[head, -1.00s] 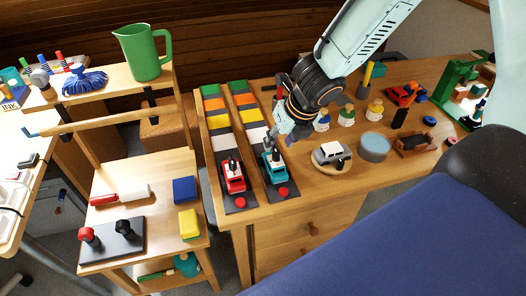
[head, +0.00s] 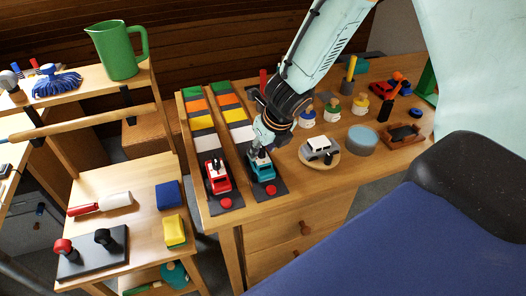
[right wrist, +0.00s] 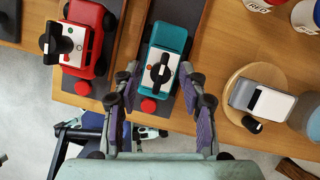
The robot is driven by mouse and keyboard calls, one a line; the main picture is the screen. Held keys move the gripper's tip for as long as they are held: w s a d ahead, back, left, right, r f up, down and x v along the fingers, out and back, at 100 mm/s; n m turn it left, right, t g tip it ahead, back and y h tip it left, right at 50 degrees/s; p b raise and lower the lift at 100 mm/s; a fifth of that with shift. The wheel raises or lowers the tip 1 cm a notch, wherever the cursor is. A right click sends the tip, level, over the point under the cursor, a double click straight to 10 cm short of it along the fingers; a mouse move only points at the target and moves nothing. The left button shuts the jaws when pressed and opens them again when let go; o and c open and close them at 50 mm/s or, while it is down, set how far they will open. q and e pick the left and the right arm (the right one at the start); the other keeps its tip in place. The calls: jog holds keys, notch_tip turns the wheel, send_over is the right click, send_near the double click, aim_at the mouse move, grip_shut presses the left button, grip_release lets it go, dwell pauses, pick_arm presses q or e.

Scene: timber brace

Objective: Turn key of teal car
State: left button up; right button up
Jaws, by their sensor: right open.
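The teal car (head: 262,168) stands on the near end of a dark track with coloured bands on the wooden desk. In the right wrist view the teal car (right wrist: 165,45) has a white plate on top with a black key (right wrist: 163,66) standing from it. My right gripper (head: 262,145) is just above the car in the head view. In the right wrist view my right gripper (right wrist: 161,85) is open, with its fingers on either side of the key and apart from it. A red button (right wrist: 148,105) sits in front of the car. My left gripper is not in view.
A red car (head: 217,178) with its own black key stands close on the left, on a parallel track. A silver toy car (head: 319,149) on a round wooden plate is close on the right. The desk's front edge is near.

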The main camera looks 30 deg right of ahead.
jog(key=shift+w+f, duration=0.1)
jog(key=shift+d, duration=0.1)
jog(key=shift+c, duration=0.7)
grip_shut()
